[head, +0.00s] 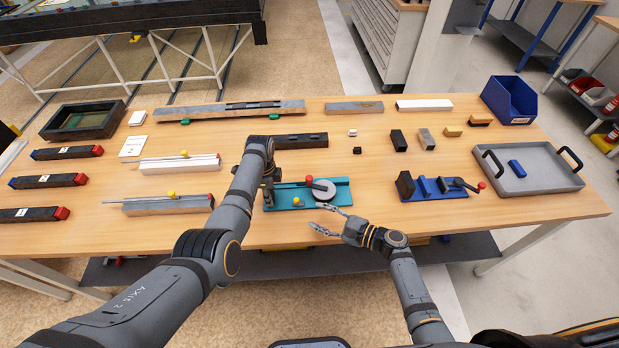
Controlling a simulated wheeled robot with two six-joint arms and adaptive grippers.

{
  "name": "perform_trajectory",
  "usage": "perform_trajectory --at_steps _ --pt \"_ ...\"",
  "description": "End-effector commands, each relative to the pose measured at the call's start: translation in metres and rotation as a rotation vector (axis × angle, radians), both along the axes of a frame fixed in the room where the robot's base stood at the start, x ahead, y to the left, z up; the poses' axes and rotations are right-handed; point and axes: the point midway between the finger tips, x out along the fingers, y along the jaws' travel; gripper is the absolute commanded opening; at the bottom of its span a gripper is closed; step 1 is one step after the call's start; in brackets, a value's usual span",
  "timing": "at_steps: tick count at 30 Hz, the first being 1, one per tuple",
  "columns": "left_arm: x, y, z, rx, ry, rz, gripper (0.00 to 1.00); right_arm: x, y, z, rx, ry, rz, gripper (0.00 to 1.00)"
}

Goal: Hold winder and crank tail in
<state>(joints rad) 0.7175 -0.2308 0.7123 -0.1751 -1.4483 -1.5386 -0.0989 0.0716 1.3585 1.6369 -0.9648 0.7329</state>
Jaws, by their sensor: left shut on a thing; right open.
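The winder has a teal base (338,191), a round grey drum (324,189) and a crank with a red knob (309,181). A small yellow knob (298,202) sits near its front edge. It stands on the table near the front middle. My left gripper (268,197) points down at the winder's left end and is shut on it; its fingertips are partly hidden. My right gripper (327,220) is open and empty, just in front of the winder's right half, near the table's front edge. I cannot make out a tail at the drum.
A blue fixture (432,188) with a red-knobbed handle stands right of the winder, then a grey tray (528,178) and a blue bin (509,100). Long profiles (180,163) lie at left. A dark bar (300,141) lies behind the winder. Small blocks (426,139) lie at back right.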

Motion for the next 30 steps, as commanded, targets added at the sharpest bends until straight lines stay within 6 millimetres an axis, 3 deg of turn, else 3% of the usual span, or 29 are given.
perform_trajectory --at_steps 3,6,13,17,30 --pt "-0.001 0.0 -0.001 -0.001 0.002 0.0 0.0 0.028 -0.032 0.009 0.252 0.192 -0.09 0.46" --pt "-0.001 0.0 -0.001 -0.001 0.001 0.001 0.0 0.043 -0.052 0.015 0.401 0.294 -0.141 0.46" --pt "0.0 -0.001 -0.001 -0.002 0.0 0.0 0.0 0.054 -0.065 0.021 0.502 0.356 -0.173 0.46" --pt "0.0 -0.001 -0.001 -0.002 -0.001 0.0 0.0 0.06 -0.058 0.021 0.503 0.353 -0.172 0.46" --pt "0.0 -0.001 0.0 -0.003 -0.002 0.0 0.0 0.12 0.011 0.022 0.501 0.354 -0.173 0.46"
